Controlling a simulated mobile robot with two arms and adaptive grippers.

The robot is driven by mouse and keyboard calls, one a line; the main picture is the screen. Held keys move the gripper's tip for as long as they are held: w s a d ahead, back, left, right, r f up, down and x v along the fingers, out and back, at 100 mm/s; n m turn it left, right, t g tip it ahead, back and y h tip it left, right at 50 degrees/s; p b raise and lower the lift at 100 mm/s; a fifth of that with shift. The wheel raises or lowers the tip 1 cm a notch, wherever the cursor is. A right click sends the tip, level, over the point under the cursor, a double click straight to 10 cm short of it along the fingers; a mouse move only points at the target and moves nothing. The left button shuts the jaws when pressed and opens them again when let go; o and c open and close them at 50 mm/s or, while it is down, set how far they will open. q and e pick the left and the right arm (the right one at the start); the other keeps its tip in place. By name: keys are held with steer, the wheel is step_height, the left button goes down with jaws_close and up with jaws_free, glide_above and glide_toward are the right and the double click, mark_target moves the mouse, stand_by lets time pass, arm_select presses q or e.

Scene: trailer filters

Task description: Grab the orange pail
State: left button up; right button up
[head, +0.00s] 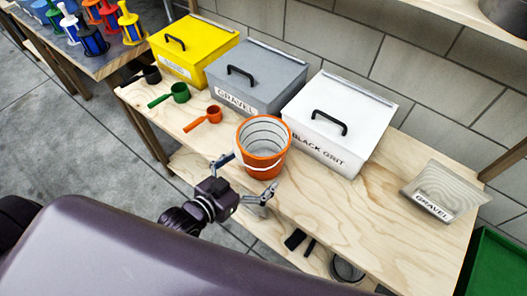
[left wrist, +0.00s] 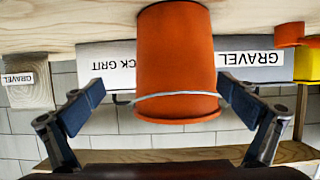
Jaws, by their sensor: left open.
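The orange pail (head: 263,146) stands upright on the wooden table, near its front edge. Its inside is pale with dark rings, and a white handle hangs down its front. My left gripper (head: 241,178) is open just in front of the pail, with a finger toward each side. In the left wrist view the picture is upside down, and the pail (left wrist: 176,70) fills the middle beyond the open fingers of the left gripper (left wrist: 158,105). The fingers do not appear closed on it. My right gripper is not in view.
Behind the pail stand a white BLACK GRIT box (head: 340,122), a grey GRAVEL box (head: 256,76) and a yellow box (head: 193,45). An orange scoop (head: 205,117) and a green scoop (head: 172,95) lie left of the pail. The table between is clear.

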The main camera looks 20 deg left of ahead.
mark_target(246, 154)
arm_select(q)
steer(key=r+t, duration=0.1)
steer(key=a+r+t, duration=0.1)
steer(key=w+r+t+h, duration=0.1)
steer(key=shift+a+r, duration=0.25)
steer(key=shift+a, duration=0.05)
steer(key=shift+w+a+r+t, duration=0.1)
steer(key=shift+a+r+t, duration=0.15)
steer(key=shift+r+t, duration=0.25)
steer(key=p+x, duration=0.2)
steer(key=x, duration=0.5)
steer(key=shift+w+d+f, duration=0.15)
steer(key=shift+w+f, duration=0.1)
steer(key=shift+w, duration=0.05)
steer(key=c, duration=1.2)
steer(key=shift+c, duration=0.6)
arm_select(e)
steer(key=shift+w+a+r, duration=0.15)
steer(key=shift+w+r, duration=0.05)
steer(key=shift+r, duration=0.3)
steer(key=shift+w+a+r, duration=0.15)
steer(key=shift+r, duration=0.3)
arm_select(q)
steer(key=shift+r, duration=0.1)
